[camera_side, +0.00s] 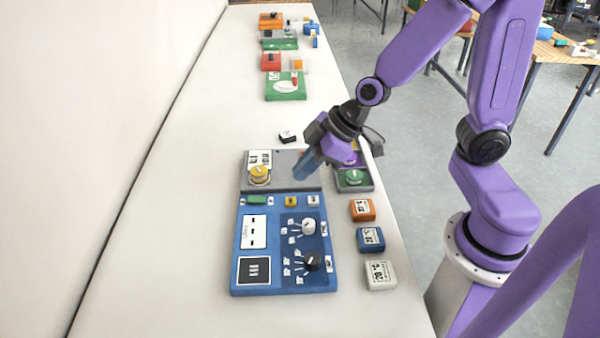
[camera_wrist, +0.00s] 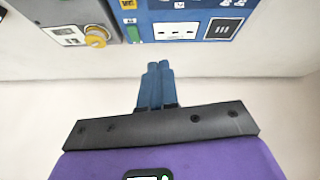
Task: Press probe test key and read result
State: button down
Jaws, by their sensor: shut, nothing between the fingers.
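A blue panel (camera_side: 265,220) lies on the bench. It carries a green key (camera_side: 256,199), a yellow key (camera_side: 291,201) and a white key (camera_side: 313,200) along its far edge, and white and black knobs. Its white window (camera_side: 254,231) shows dark marks too small to read; a dark square (camera_side: 254,270) shows pale bars. I cannot tell which key is the probe test key. My gripper (camera_side: 299,174) is shut and empty, its blue fingers appearing above the grey unit beyond the panel. In the wrist view the fingertips (camera_wrist: 160,66) are together, apart from the panel (camera_wrist: 190,12).
The grey unit (camera_side: 285,184) has a yellow knob (camera_side: 259,174). A unit with a green knob (camera_side: 353,178) is at its right. Orange (camera_side: 362,210), blue (camera_side: 370,239) and white (camera_side: 380,274) labelled blocks line the right edge. The bench's left side is clear.

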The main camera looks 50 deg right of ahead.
jog(key=w+d+f+m+t+h, duration=0.1)
jog(key=w+d+t+h, duration=0.3)
jog(key=w+d, duration=0.6)
jog(key=shift+d+f+m+h, duration=0.25)
jog(key=shift+d+m+h, duration=0.15)
jog(key=shift+m+h, duration=0.1)
jog(key=shift+f, duration=0.15)
jog(key=shift+f, duration=4.25)
jog(key=shift+f, duration=0.15)
jog(key=shift+f, duration=0.3)
